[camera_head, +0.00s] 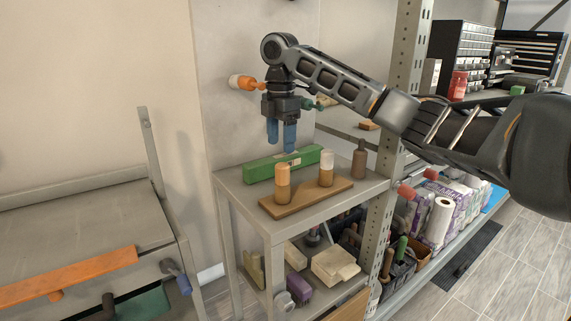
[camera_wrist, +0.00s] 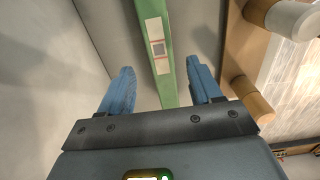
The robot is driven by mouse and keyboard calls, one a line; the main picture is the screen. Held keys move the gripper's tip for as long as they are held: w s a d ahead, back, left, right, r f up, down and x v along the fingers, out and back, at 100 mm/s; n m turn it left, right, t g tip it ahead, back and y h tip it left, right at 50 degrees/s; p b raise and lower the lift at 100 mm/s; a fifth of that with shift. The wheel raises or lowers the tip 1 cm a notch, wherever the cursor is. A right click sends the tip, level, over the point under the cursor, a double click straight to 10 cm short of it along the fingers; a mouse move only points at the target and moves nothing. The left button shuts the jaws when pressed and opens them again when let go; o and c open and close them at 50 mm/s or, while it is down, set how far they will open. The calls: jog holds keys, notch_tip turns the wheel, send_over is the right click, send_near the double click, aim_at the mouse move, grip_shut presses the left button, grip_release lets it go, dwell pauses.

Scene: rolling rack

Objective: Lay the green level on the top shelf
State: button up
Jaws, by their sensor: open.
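The green level (camera_head: 290,164) lies flat along the back of the rack's grey top shelf (camera_head: 242,200), behind a wooden board. My gripper (camera_head: 281,146) points down just above the level, with its two blue fingers apart and nothing gripped. In the wrist view the level (camera_wrist: 166,75) runs between the spread fingers of my gripper (camera_wrist: 160,68), with its pale label showing. A gap shows between the level and each finger there.
The wooden board (camera_head: 318,200) holds two wood-and-white cylinders (camera_head: 283,184) (camera_head: 327,169). A brown bottle (camera_head: 359,158) stands at the shelf's right back, near the perforated post (camera_head: 384,220). A wall is close behind.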

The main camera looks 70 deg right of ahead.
aim_at(282, 156)
jog(key=shift+s+f, duration=0.1)
jog(key=shift+f, duration=1.7)
grip_shut()
jog(key=shift+r+p, duration=0.25)
jog(key=shift+p, duration=0.05)
